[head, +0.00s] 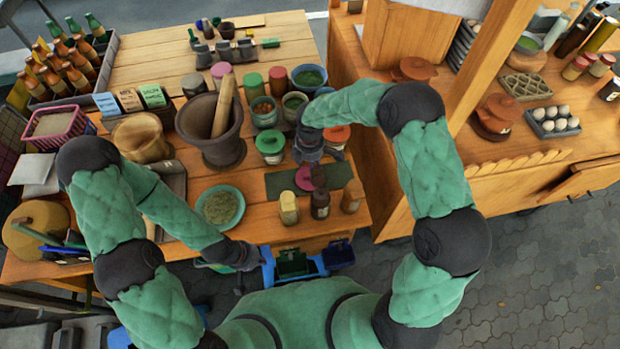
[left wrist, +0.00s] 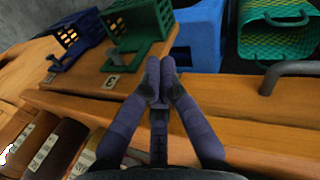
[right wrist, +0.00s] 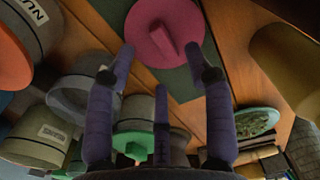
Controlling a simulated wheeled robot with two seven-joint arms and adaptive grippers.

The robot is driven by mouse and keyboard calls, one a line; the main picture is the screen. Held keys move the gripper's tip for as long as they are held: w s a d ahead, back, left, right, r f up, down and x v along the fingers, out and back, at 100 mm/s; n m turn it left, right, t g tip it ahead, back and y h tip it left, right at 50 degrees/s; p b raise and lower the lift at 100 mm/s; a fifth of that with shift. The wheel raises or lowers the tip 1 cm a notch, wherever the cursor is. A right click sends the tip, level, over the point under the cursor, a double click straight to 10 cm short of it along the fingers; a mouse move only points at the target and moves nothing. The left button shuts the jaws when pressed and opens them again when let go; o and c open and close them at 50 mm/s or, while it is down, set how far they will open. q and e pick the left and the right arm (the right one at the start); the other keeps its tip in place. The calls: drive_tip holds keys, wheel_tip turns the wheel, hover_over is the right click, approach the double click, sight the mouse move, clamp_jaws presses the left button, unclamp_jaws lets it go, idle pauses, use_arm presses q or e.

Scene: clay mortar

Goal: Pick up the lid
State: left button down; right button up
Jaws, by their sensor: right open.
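A round pink lid (right wrist: 160,28) with a raised bar handle lies on a dark green mat (right wrist: 178,82) in the right wrist view. In the head view the lid (head: 304,179) is partly hidden near the mat's middle. My right gripper (right wrist: 159,53) is open, its fingers spread on either side of the lid's near edge, with nothing between them. In the head view the right gripper (head: 311,158) hangs just behind the lid. My left gripper (left wrist: 159,78) is shut and empty near the front table edge, by the green and blue bins; it is partly hidden in the head view (head: 245,256).
Jars stand around the mat, including a green-lidded jar (head: 270,145) and spice shakers (head: 289,208) in front. A large mortar (head: 211,135) with pestle and a plate of herbs (head: 221,206) are to the left. A green bin (left wrist: 137,33) is at the table front.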

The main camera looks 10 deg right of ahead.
wheel_tip(320, 180, down, 5)
drive_tip(key=shift+r+b, duration=0.1)
drive_tip(key=shift+b, duration=0.4)
drive_tip(key=c, duration=1)
drive_tip(key=shift+c, duration=0.2)
wheel_tip(320, 180, up, 10)
drive_tip(key=shift+f+p, duration=0.2)
drive_tip(key=shift+p, duration=0.8)
drive_tip(key=w+r+n+p, duration=0.1)
drive_tip(key=w+n+p, duration=0.1)
drive_tip(key=w+p, duration=0.2)
drive_tip(key=w+r+n+p, duration=0.2)
drive_tip(key=w+p, duration=0.2)
drive_tip(key=p, duration=0.2)
drive_tip(key=w+r+n+p, duration=0.1)
drive_tip(key=w+r+p, duration=0.1)
drive_tip(key=w+p, duration=0.2)
drive_tip(key=shift+w+a+r+n+p, duration=0.1)
drive_tip(key=shift+w+r+n+p, duration=0.1)
drive_tip(key=shift+n+p, duration=0.3)
